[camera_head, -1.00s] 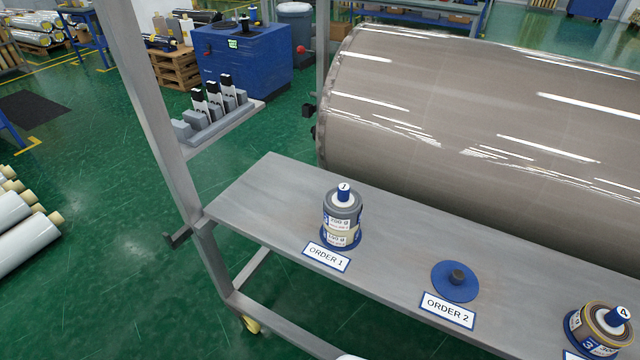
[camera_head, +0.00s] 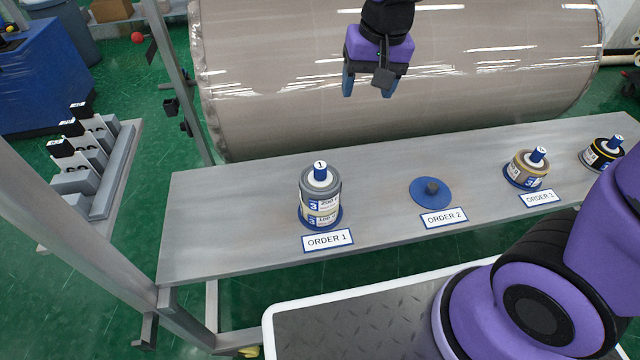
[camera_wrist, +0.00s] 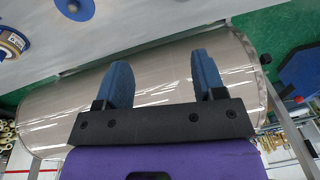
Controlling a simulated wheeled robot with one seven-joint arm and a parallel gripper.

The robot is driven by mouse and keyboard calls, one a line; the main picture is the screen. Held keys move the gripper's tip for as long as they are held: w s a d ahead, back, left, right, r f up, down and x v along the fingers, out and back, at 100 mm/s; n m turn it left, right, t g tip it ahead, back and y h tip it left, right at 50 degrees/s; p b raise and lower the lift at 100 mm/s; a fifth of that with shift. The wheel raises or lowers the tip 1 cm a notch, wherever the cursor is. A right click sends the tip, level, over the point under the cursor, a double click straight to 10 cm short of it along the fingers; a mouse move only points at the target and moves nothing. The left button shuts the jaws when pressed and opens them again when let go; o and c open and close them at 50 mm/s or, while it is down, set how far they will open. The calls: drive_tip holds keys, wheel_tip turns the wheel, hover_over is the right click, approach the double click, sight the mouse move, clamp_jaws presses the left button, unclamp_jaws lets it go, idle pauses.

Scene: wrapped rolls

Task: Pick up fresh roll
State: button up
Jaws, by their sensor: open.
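My gripper (camera_head: 366,88) is open and empty, in front of the big wrapped roll and above the bench's far side. In the wrist view its two blue fingers (camera_wrist: 162,75) stand apart with nothing between them. A grey stack of rolls with a blue top marked 1 (camera_head: 320,196) stands at ORDER 1. A tan roll (camera_head: 526,170) sits at ORDER 3, and a black-and-yellow roll (camera_head: 602,153) is farther right, partly cut off by my arm. I cannot tell which roll is the fresh one.
The grey bench (camera_head: 240,215) carries the order places. The big wrapped roll (camera_head: 290,80) lies behind it. A metal post and a small shelf with black-topped items (camera_head: 90,165) stand at left. A blue cabinet (camera_head: 40,70) is at the back left.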

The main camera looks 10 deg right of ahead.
drive_tip(key=g, duration=0.2)
approach(320, 165)
drive_tip(key=shift+s+a+f+m+h, duration=0.2)
drive_tip(key=shift+s+a+m+h, duration=0.1)
drive_tip(key=shift+s+h, duration=0.15)
drive_tip(key=shift+a+f, duration=0.1)
drive_tip(key=shift+f, duration=0.25)
wheel_tip(320, 165, down, 5)
drive_tip(key=shift+f, duration=0.2)
drive_tip(key=shift+w+f, duration=0.15)
drive_tip(key=shift+f, duration=1.15)
drive_tip(key=shift+w+f, duration=0.15)
drive_tip(key=shift+f, duration=1.15)
drive_tip(key=shift+c, duration=0.2)
clamp_jaws()
drive_tip(key=shift+r, duration=0.1)
